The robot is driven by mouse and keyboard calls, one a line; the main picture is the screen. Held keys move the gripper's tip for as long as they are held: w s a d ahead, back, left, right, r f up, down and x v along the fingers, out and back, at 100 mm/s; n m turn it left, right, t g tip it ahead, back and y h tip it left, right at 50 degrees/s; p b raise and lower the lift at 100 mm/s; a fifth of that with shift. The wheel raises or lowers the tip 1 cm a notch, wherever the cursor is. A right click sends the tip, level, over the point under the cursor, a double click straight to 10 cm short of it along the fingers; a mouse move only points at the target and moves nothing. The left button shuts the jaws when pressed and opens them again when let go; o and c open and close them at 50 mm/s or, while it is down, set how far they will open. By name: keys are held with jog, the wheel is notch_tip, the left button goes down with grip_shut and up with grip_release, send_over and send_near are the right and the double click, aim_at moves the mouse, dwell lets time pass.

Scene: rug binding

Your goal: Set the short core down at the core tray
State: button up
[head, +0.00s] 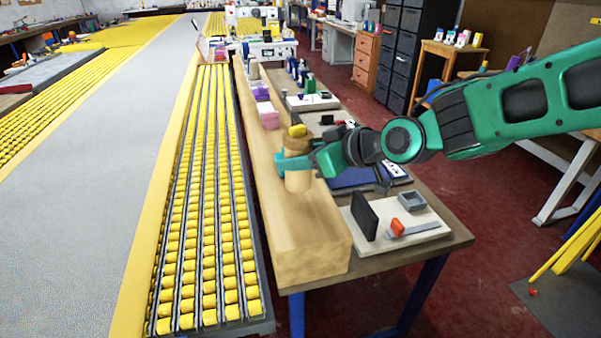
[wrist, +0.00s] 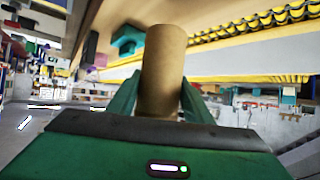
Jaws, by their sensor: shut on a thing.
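The short core (head: 298,181) is a tan cardboard-like tube. My gripper (head: 297,163), with teal-green fingers, is shut around its middle. The core is roughly upright over the long pale wooden beam (head: 308,235) at the table's left edge. I cannot tell whether its lower end touches the beam. In the wrist view the core (wrist: 163,65) stands between both fingers of my gripper (wrist: 158,100), and its round end shows. I cannot say for sure which thing is the core tray; a dark blue flat tray or mat (head: 352,178) lies partly hidden behind my arm.
A white board (head: 425,238) with a black upright plate (head: 364,216), a grey box (head: 411,201) and an orange-red piece (head: 397,227) lies at the near right. Pink (head: 268,115) and purple (head: 261,92) blocks stand farther along the beam. A yellow roller conveyor (head: 205,220) runs at left.

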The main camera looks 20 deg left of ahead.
aim_at(299, 173)
jog(key=shift+f, duration=2)
jog(key=o, duration=1.2)
jog(key=shift+f, duration=0.1)
jog(key=v, duration=1.2)
jog(key=shift+w, duration=0.1)
